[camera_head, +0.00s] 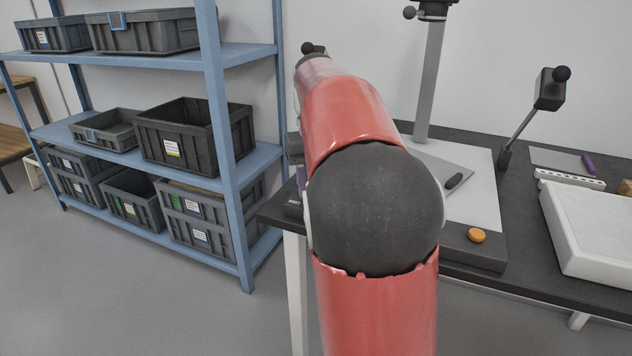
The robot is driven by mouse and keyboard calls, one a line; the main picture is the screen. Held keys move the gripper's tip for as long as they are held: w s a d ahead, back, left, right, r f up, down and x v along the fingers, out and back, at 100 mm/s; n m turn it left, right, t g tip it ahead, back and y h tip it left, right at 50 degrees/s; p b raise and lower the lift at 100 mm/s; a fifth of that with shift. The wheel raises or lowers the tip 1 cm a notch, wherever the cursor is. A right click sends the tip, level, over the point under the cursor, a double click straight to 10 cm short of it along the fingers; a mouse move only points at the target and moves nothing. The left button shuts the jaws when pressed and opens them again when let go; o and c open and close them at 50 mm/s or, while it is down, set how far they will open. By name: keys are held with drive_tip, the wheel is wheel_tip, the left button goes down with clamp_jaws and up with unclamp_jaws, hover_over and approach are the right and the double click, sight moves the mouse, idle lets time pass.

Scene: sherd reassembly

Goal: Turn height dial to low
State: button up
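A copy stand with a grey column (430,80) and a pale baseboard (472,205) stands on the dark bench. A black carriage (435,9) is at the column's top, cut by the frame edge. A small round black knob (409,12) sticks out on its left. It may be the height dial, but I see no markings or setting on it. My red and black arm reaches up and away at the picture's middle, left of the column.
A black lamp (550,90) on a thin rod stands right of the column. An orange button (477,235) is on the stand's front. A white slab-like tray (600,230) lies on the dark bench (525,245) at right. A blue shelf (225,140) with grey crates fills the left.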

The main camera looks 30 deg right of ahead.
idle(0.4)
drive_tip(key=o, duration=1)
drive_tip(key=shift+c, duration=0.2)
wheel_tip(320, 180, up, 8)
drive_tip(key=shift+f, duration=0.1)
